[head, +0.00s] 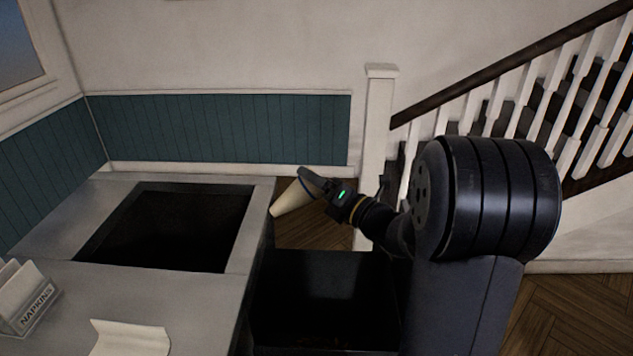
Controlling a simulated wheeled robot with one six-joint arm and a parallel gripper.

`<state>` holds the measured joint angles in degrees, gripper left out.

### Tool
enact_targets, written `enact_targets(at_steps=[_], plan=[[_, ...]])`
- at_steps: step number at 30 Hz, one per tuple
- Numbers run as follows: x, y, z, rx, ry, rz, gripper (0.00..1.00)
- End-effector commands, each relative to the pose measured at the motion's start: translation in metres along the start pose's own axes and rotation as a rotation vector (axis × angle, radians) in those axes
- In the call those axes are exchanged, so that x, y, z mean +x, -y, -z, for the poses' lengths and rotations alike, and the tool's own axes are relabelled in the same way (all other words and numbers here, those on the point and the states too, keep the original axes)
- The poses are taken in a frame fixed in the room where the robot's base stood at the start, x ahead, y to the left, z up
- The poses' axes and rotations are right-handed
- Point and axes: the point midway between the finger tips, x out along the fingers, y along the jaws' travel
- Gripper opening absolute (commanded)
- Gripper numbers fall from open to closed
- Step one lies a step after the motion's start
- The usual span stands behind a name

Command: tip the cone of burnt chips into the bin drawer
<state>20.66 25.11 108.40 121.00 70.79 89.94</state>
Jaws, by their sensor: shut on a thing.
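A pale cream cone (290,200) is held in my gripper (308,186), beyond the right edge of the counter. The cone lies tilted, its narrow end toward the lower left. My gripper is shut on it at its upper right part. No chips can be made out in the cone; its mouth is hidden by the gripper. The bin drawer (320,282) appears as a dark open box beside the counter, nearer to me than the cone. A few faint reddish-brown marks show low inside it. My arm covers its right side.
The grey counter (235,300) has a dark rectangular well (170,228). A napkin holder (33,309) and a pale paper sheet (130,340) are at its near left. A white stair post (379,120) and staircase stand behind my arm. Wooden floor shows behind the drawer.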

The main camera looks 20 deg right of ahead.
Motion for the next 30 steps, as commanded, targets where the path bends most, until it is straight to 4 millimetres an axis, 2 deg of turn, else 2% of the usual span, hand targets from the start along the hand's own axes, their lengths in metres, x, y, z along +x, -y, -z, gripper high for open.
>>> enact_targets(at_steps=[1,3,10,18,24,30], plan=[[0.003,-0.014,-0.009,-0.057,-0.026,0.021,0.11],[0.005,-0.021,-0.012,-0.134,-0.068,0.056,0.11],[0.011,-0.036,-0.017,-0.457,-0.238,0.200,0.11],[0.010,-0.028,-0.010,-0.801,-0.421,0.355,0.11],[0.011,-0.043,-0.024,-0.809,-0.425,0.363,0.11],[0.012,-0.048,-0.028,-0.807,-0.424,0.362,0.11]])
